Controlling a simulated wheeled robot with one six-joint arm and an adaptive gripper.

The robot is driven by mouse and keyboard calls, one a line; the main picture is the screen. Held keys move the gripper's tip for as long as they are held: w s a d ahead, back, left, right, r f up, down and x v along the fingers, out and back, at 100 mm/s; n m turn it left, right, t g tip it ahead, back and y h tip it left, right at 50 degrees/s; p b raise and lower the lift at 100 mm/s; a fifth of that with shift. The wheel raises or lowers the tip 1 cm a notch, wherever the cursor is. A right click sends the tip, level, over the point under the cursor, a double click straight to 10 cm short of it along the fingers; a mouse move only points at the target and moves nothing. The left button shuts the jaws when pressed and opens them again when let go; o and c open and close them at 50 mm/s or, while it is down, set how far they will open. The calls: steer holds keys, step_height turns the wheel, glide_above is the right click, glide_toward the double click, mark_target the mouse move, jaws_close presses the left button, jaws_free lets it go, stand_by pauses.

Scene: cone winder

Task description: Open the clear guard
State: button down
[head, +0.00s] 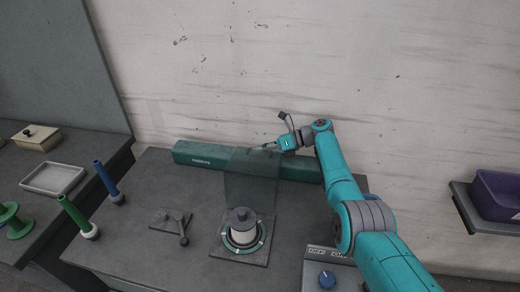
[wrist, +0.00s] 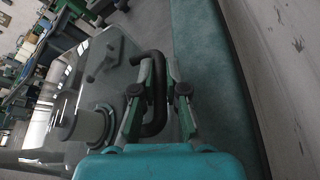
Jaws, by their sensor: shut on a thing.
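The clear guard (head: 251,182) is a smoky see-through panel behind the round winder spindle (head: 242,222), in front of the long green beam (head: 205,157). It looks raised; I cannot tell its exact angle. My gripper (head: 272,146) is at the guard's upper edge. In the wrist view, my gripper (wrist: 159,72) is shut on the guard's dark U-shaped handle (wrist: 154,121), with one finger on each side of the bar.
A lever on a plate (head: 183,228) sits left of the spindle, and a box with a blue knob (head: 327,280) is at the front right. Green (head: 75,214) and blue (head: 108,183) cones stand at left. The wall (head: 300,60) is close behind the beam. A purple bin (head: 498,195) is at right.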

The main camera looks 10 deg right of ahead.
steer(key=c, duration=1.5)
jaws_free()
steer(key=shift+v, duration=3.75)
